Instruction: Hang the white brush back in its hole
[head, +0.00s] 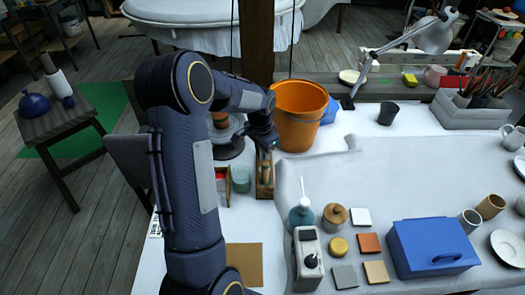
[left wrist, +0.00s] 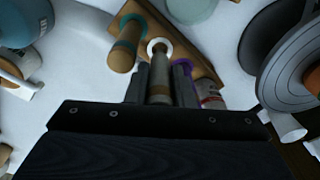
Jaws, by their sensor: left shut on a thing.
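In the head view my left gripper (head: 264,145) is just above the small wooden brush rack (head: 268,190), beside the orange bucket. In the left wrist view the gripper (left wrist: 161,85) is shut on a slim brush (left wrist: 160,92), upright between the grey fingers. A white ring (left wrist: 160,46) shows at the brush's far end, at the rack's edge (left wrist: 195,45). I cannot tell whether the brush is inside the hole. A tan handle with a teal band (left wrist: 124,50) stands beside it, and a purple ring (left wrist: 184,62) shows on the other side. My right gripper is not in view.
The orange bucket (head: 298,120) stands close behind my gripper. A greenish jar (head: 241,179) is left of the rack, and a pump bottle (head: 301,218) is in front to the right. A potter's wheel (head: 226,132) is behind left. The grey cloth at right has bare room.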

